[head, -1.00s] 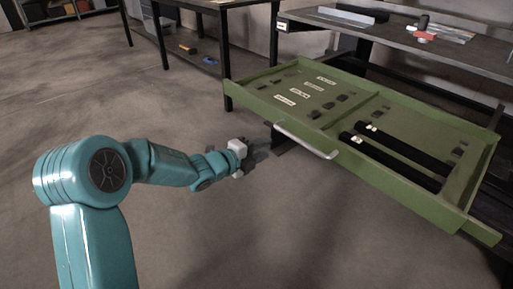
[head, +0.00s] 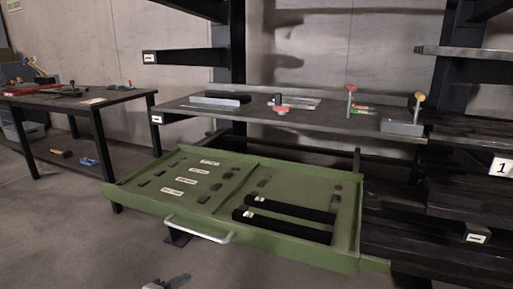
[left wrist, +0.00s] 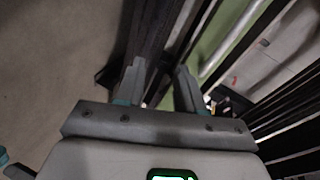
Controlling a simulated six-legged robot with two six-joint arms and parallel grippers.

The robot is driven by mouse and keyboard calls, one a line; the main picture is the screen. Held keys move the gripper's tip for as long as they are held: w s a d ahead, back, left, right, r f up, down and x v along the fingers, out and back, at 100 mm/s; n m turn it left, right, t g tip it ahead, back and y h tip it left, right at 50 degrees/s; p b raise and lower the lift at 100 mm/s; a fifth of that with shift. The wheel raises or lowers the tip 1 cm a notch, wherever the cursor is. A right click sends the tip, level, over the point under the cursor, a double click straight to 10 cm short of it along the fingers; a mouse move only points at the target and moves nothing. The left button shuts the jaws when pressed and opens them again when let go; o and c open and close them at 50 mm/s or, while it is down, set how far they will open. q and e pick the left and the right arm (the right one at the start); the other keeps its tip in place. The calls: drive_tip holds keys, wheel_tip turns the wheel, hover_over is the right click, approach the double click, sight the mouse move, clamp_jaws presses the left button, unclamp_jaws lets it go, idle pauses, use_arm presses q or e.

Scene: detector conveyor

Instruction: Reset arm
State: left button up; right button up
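My left gripper (head: 167,283) shows only at the bottom edge of the head view, below and in front of the green drawer (head: 130,196). In the left wrist view its two fingers (left wrist: 160,68) are spread apart with nothing between them. The drawer is pulled out and has a silver handle (head: 198,231) on its front. The gripper is apart from the handle, which also seems to show as a pale bar (left wrist: 222,45) in the left wrist view. My right gripper is not in view.
The drawer holds two black bars (head: 290,216) and several small dark parts with labels. A shelf (head: 330,122) with tools stands above and behind it. A dark table (head: 75,99) stands at the left. Floor (head: 60,250) is clear at the front left.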

use_arm(q)
drive_tip(key=s+d+f+n+g, duration=0.2)
drive_tip(key=s+d+f+n, duration=0.15)
drive_tip(key=f, duration=0.25)
drive_tip(key=s+d+f+n+g, duration=0.2)
drive_tip(key=s+d+f, duration=0.15)
drive_tip(key=f, duration=0.35)
drive_tip(key=s+d+f+n+g+y, duration=0.1)
drive_tip(key=s+f+n+g, duration=0.35)
drive_tip(key=s+n, duration=0.55)
drive_tip(key=s+d+f+n+g+y, duration=0.1)
drive_tip(key=s+f+n+g+y, duration=0.15)
drive_tip(key=s+f+n, duration=0.7)
drive_tip(key=s+r+m+g+p, duration=0.1)
drive_tip(key=s+r+m+p, duration=0.1)
drive_tip(key=r+p, duration=3)
wheel_tip(320, 180, up, 4)
drive_tip(key=shift+s+d+f+h, duration=0.15)
drive_tip(key=shift+s+d+h, duration=0.25)
drive_tip(key=shift+s+h, duration=0.1)
drive_tip(key=shift+f, duration=0.1)
drive_tip(key=shift+a, duration=0.1)
